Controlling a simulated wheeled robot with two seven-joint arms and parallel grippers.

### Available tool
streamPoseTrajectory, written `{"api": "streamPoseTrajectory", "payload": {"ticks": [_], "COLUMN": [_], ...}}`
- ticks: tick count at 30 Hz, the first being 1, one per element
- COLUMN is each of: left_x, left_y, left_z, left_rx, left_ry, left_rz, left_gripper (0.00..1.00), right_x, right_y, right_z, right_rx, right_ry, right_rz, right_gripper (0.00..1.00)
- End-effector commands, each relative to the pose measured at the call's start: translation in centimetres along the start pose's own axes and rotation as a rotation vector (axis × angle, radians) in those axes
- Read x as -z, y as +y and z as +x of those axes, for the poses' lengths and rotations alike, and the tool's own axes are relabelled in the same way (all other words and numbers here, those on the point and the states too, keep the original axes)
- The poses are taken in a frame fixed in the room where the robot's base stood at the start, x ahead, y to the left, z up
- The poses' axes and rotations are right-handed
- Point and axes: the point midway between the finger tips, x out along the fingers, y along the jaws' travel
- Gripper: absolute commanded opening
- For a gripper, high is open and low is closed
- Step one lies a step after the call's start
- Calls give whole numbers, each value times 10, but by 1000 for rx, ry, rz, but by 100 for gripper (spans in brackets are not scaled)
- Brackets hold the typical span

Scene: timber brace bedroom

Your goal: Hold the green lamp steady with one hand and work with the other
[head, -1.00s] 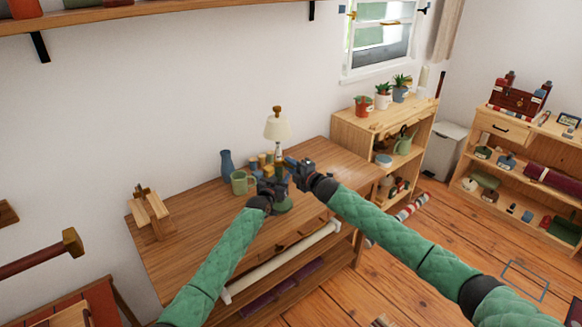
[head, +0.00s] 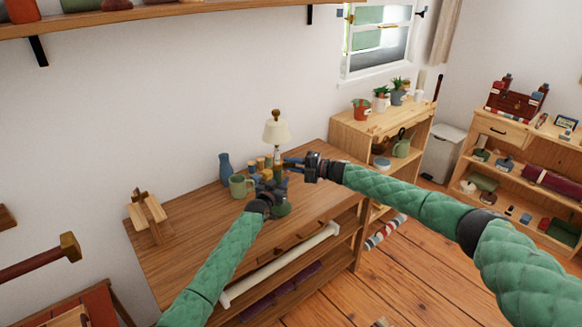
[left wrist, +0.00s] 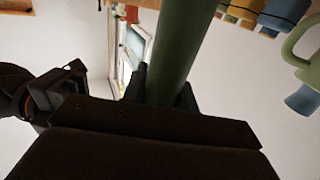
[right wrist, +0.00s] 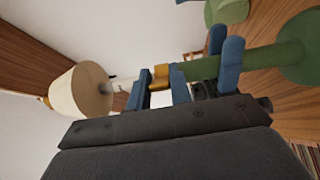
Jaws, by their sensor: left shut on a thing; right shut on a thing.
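The green lamp (head: 276,132) has a cream shade, a green stem and a round green base. It stands on the wooden table. My left gripper (head: 272,188) is shut around its lower stem; the green stem (left wrist: 174,48) rises between the fingers in the left wrist view. My right gripper (head: 290,163) reaches the lamp from the right, higher up, below the shade. In the right wrist view its blue fingertips (right wrist: 161,92) close at a small yellow piece (right wrist: 160,74) in line with the stem, between shade and green part. Its exact grip is partly hidden.
A green mug (head: 240,186), a blue vase (head: 226,167) and several small yellow and blue items stand close behind the lamp. A wooden stand (head: 146,213) is at the table's left. A shelf with potted plants (head: 382,98) adjoins on the right.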

Motion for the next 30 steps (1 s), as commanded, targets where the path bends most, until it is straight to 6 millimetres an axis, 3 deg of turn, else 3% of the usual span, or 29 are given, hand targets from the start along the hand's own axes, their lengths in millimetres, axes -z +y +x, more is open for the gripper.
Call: {"api": "streamPoseTrajectory", "payload": {"ticks": [15, 30], "left_x": [0, 0], "left_y": [1, 0], "left_z": [0, 0], "left_rx": [-1, 0], "left_ry": [1, 0], "left_rz": [-1, -1], "left_gripper": [0, 0], "right_x": [-14, -17], "right_y": [-1, -1], "right_z": [7, 8], "right_rx": [3, 4], "right_ry": [253, 355], "right_rz": [-1, 1], "right_gripper": [0, 0]}}
